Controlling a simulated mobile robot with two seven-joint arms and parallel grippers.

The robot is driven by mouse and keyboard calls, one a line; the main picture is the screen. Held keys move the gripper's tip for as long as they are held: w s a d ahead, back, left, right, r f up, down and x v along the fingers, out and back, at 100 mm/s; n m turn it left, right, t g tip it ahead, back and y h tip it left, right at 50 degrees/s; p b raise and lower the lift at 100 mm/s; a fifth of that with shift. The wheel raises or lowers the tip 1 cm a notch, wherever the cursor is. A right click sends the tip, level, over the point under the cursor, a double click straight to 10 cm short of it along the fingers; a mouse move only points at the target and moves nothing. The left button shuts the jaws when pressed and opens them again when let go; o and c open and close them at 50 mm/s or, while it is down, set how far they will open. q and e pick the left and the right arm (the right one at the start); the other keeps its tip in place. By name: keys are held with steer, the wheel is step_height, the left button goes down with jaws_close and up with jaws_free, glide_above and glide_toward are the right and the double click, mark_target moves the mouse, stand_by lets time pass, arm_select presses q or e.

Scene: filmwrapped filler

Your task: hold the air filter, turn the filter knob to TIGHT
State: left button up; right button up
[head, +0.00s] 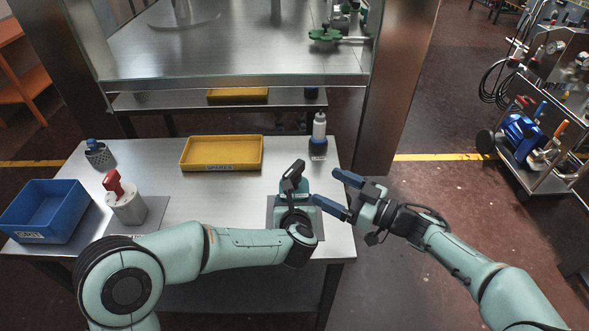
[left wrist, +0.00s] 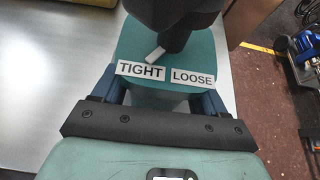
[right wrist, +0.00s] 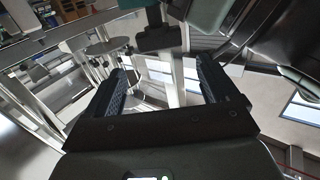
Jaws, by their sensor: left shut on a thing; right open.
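The air filter (head: 291,190) is a teal block with a black knob (head: 293,176) on top, standing on a dark mat at the table's right end. My left gripper (left wrist: 160,92) is shut on the filter body, one finger on each side. In the left wrist view, labels TIGHT (left wrist: 141,71) and LOOSE (left wrist: 192,77) lie side by side on the filter. The knob's white pointer (left wrist: 155,54) is just above the right part of the TIGHT label. My right gripper (head: 340,193) is open and empty, just right of the filter, apart from the knob.
A yellow tray (head: 221,166) lies at the back middle. A metal post rises behind right.

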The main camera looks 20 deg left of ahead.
mark_target(298, 172)
steer(key=x, duration=1)
steer(key=shift+w+a, duration=0.15)
steer(key=shift+a, duration=0.2)
steer(key=c, duration=0.7)
